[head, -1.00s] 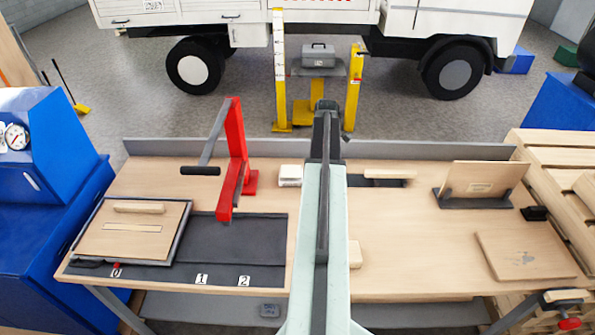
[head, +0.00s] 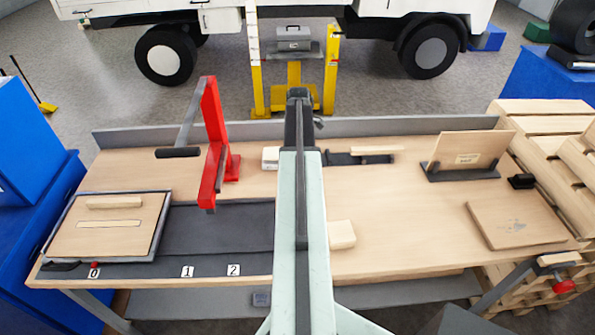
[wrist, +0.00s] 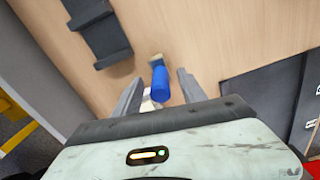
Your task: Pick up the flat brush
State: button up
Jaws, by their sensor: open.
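In the wrist view, a blue rounded body with a tan end (wrist: 160,82), which looks like the flat brush, lies on the wooden bench top. My gripper (wrist: 159,79) is open, with one finger to the left of the blue part and one to the right. I cannot tell how high the fingers are above the bench. In the head view my arm covers this spot, and neither the brush nor the fingertips show.
A dark rack (wrist: 95,32) is at the upper left in the wrist view. In the head view, a red press (head: 213,140), a pale block (head: 271,158) and a wooden block (head: 342,234) are around my arm.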

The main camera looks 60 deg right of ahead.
notch_tip(320, 180, down, 3)
jog(key=shift+r+b, duration=0.15)
jog(key=shift+b, duration=0.5)
jog(key=shift+r, duration=0.2)
grip_shut()
jog(key=shift+w+r+p, duration=0.1)
jog(key=shift+r+p, duration=0.5)
jog(key=shift+p, duration=0.2)
notch_tip(320, 180, up, 3)
jog(key=p, duration=0.3)
jog(key=shift+r, duration=0.1)
jog(key=s+a, duration=1)
jog(key=a, duration=0.2)
jog(key=shift+s+r, duration=0.15)
jog(key=shift+s, duration=0.15)
